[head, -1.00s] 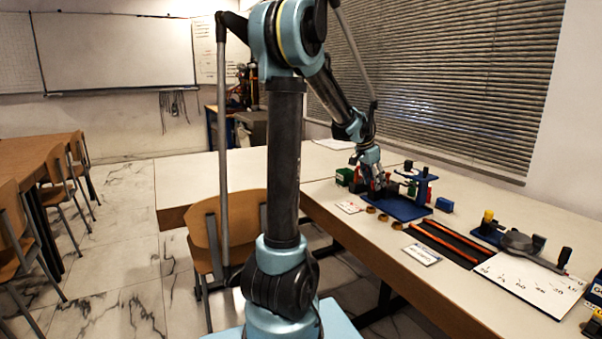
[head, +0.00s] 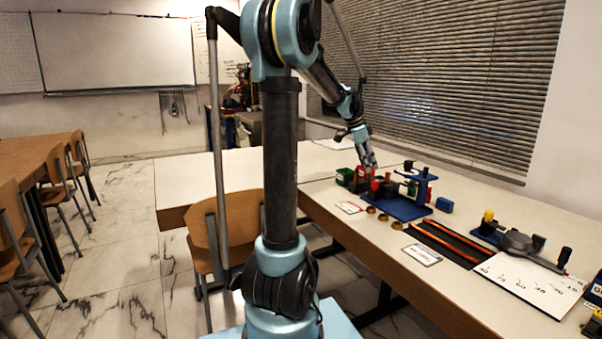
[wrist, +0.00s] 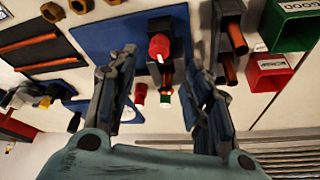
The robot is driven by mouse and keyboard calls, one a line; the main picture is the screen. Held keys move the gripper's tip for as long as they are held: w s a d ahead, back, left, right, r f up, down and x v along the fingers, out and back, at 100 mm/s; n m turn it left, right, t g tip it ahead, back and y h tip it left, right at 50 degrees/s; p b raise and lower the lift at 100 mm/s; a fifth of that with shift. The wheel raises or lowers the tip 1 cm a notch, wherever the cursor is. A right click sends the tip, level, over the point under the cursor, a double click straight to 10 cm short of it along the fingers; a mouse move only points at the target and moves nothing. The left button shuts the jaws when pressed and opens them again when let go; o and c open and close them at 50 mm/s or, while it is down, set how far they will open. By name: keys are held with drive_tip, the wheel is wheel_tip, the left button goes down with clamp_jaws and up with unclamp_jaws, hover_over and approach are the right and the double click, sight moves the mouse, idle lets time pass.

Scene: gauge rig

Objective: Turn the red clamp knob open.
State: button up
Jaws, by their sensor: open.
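The red clamp knob (wrist: 159,47) shows in the wrist view on a dark block over the blue base plate (wrist: 95,36). In the head view the red knob (head: 376,186) stands at the left end of the blue base plate (head: 407,212). My gripper (wrist: 159,58) is open, with one finger on each side of the knob in the wrist view. In the head view my gripper (head: 370,163) points down above the knob's end of the rig. The fingers look apart from the knob, but the exact height gap cannot be told.
A green bin (wrist: 288,28) and a red bin (wrist: 268,70) stand close beside the rig. Brown rings (head: 371,210) and a label card (head: 348,207) lie in front. A black tray with orange rods (head: 447,243) and a dial gauge (head: 516,241) are to the right.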

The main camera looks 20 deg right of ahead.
drive_tip(key=v, duration=1)
drive_tip(key=s+a+f+n+t, duration=0.1)
drive_tip(key=a+f+n, duration=0.3)
drive_tip(key=a, duration=0.8)
drive_tip(key=s+a+f+n+t+y, duration=0.1)
drive_tip(key=s+a+f+n, duration=0.2)
drive_tip(key=a, duration=0.9)
drive_tip(key=shift+a+f+n+y, duration=0.35)
drive_tip(key=shift+f+n, duration=0.3)
drive_tip(key=shift+n, duration=0.95)
drive_tip(key=shift+s, duration=0.15)
